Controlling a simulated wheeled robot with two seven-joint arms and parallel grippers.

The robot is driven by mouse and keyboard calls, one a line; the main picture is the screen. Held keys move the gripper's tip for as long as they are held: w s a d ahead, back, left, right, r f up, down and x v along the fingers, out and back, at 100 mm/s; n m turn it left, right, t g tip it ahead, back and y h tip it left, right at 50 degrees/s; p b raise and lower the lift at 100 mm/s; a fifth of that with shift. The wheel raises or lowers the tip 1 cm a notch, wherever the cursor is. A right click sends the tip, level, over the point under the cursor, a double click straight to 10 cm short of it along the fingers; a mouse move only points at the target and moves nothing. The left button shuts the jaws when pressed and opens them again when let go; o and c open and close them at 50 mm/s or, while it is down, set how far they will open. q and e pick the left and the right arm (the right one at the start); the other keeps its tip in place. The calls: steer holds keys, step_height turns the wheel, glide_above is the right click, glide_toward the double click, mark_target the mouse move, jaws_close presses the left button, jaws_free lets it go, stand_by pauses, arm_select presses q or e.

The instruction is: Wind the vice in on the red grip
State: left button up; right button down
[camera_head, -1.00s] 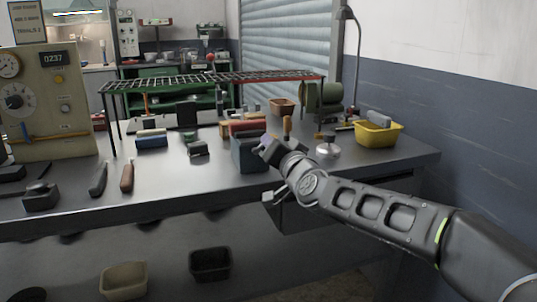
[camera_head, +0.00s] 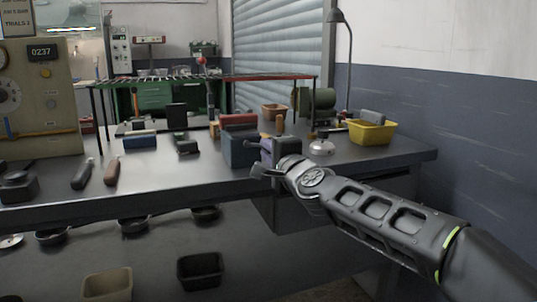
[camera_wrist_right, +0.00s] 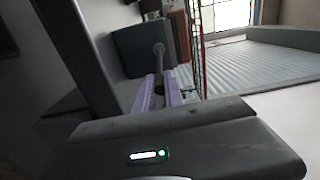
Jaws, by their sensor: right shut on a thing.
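The vice (camera_head: 240,151) is a blue-grey block near the front edge of the bench, with a red piece (camera_head: 239,121) along its top. I cannot tell whether the red piece is the grip or is clamped. The vice shows also in the wrist view (camera_wrist_right: 130,50), with red beside it (camera_wrist_right: 181,36). My right gripper (camera_head: 266,158) is at the vice's right front side. In the wrist view its purple fingers (camera_wrist_right: 163,92) are shut on a grey rod with a rounded end (camera_wrist_right: 159,50), apparently the vice's handle. My left gripper is out of view.
A wire rack (camera_head: 270,78) stands behind the vice. A yellow bin (camera_head: 371,133) and a silver lidded pot (camera_head: 321,147) are to the right. Dark-handled tools (camera_head: 112,172) lie left. The bench front between them and the vice is mostly clear.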

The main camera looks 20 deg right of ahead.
steer(key=shift+a+f+m+b, duration=0.1)
steer(key=shift+f+m+b, duration=0.2)
steer(key=shift+m, duration=0.3)
steer(key=shift+a+f+m+b, duration=0.1)
steer(key=shift+f+m+b, duration=0.15)
steer(key=shift+m, duration=0.35)
steer(key=c, duration=1.4)
jaws_free()
steer(key=shift+d, duration=0.1)
steer(key=shift+c, duration=0.2)
steer(key=shift+r, duration=0.1)
steer(key=s, duration=0.7)
steer(key=shift+s+d, duration=0.25)
steer(key=shift+s, duration=0.15)
